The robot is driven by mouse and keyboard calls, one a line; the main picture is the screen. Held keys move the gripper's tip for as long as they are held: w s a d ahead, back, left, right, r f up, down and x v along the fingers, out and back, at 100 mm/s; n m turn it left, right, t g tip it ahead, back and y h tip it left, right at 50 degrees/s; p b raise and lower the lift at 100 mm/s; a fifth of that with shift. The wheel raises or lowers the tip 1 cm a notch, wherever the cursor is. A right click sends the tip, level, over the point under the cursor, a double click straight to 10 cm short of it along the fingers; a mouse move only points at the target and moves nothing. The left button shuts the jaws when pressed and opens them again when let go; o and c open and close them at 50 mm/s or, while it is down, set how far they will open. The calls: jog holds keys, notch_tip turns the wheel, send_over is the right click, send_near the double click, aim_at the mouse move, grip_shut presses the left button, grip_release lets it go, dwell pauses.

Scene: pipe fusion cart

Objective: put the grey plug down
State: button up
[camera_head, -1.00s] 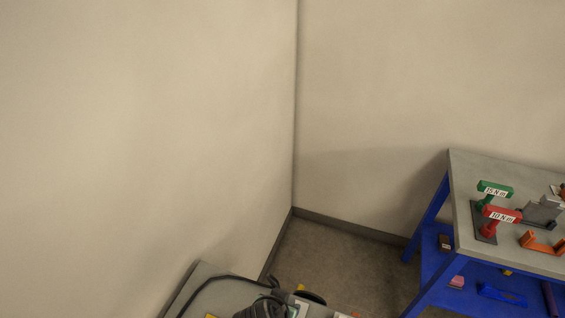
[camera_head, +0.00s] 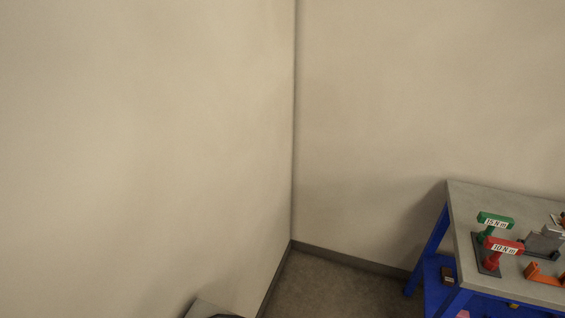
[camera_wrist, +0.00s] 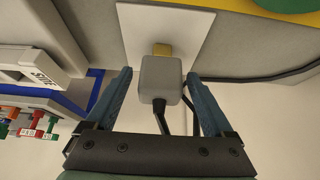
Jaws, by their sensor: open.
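The grey plug (camera_wrist: 160,76) is in the middle of the wrist view, with a dark cable running from its near end. A small yellow piece (camera_wrist: 161,49) shows at its far end, in front of a white plate (camera_wrist: 190,25). My gripper (camera_wrist: 158,74) is open, with one blue-grey finger on each side of the plug. A gap shows between the plug and each finger. I cannot tell whether the plug rests on the plate. Neither the plug nor my gripper shows in the head view.
In the head view, a blue-framed bench (camera_head: 462,215) stands at right, holding green (camera_head: 495,221) and red (camera_head: 503,246) labelled pieces and an orange bracket (camera_head: 545,276). Walls meet in a corner behind. In the wrist view, a dark cable (camera_wrist: 265,79) runs along the right.

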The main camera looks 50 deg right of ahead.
jog(key=shift+r, duration=0.3)
jog(key=v, duration=1.2)
jog(key=shift+f, duration=0.1)
jog(key=w+a+r+n+t, duration=0.3)
jog(key=w+r+t, duration=0.45)
jog(key=r, duration=0.75)
jog(key=w+a+r+n+t, duration=0.3)
jog(key=w+a+r+t, duration=0.15)
jog(key=w+r, duration=0.85)
jog(key=s+a+r+n+t+y, duration=0.1)
jog(key=s+a+r+n+t, duration=0.15)
jog(key=r, duration=0.55)
jog(key=s+a+r+n+t+y, duration=0.15)
jog(key=r+t, duration=0.25)
jog(key=r, duration=0.5)
jog(key=s+a+r+n+t+y, duration=0.1)
jog(key=s+a+r+t, duration=0.2)
jog(key=r, duration=0.5)
jog(key=s+a+r+n+t+y, duration=0.2)
jog(key=s+r, duration=0.4)
jog(key=r, duration=0.3)
jog(key=shift+s+a+n+t, duration=0.3)
jog(key=shift+a+t, duration=0.55)
jog(key=shift+a, duration=0.05)
